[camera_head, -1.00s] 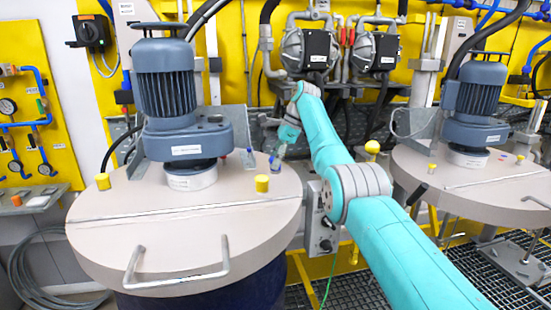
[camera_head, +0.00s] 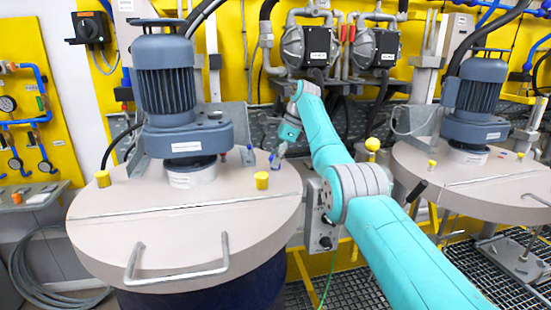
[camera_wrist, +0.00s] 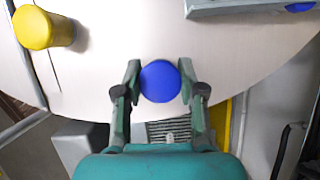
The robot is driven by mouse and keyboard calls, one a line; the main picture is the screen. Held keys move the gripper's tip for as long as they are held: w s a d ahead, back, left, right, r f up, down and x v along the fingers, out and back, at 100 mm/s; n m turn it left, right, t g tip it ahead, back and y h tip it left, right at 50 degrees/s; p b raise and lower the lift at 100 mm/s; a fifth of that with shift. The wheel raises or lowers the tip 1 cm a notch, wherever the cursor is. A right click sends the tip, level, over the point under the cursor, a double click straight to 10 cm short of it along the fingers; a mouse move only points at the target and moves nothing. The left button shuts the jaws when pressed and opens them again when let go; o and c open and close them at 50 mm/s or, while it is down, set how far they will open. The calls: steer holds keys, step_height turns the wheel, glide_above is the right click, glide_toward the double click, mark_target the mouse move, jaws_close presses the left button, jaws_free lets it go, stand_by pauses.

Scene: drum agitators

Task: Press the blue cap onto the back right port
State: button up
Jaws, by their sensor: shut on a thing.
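My gripper (camera_wrist: 160,88) is shut on the blue cap (camera_wrist: 160,82), with one finger on each side of its round top. In the head view the gripper (camera_head: 278,155) and the cap (camera_head: 274,161) are at the right edge of the near drum's beige lid (camera_head: 205,235). Whether the cap touches the lid is unclear. No open port shows under the cap; the cap and fingers hide what is below. Another small blue piece (camera_head: 247,152) stands beside the motor bracket, partly seen in the wrist view (camera_wrist: 300,7).
Yellow caps stand on the lid at front right (camera_head: 261,181) and left (camera_head: 103,179). The grey-blue motor (camera_head: 168,90) and its bracket rise left of my gripper. A second drum lid (camera_head: 470,185) with a motor is at right.

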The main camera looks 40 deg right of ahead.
steer(key=shift+f, duration=0.25)
steer(key=shift+f, duration=0.25)
steer(key=c, duration=0.3)
steer(key=o, duration=1.2)
steer(key=shift+r, duration=0.1)
steer(key=shift+r, duration=2.05)
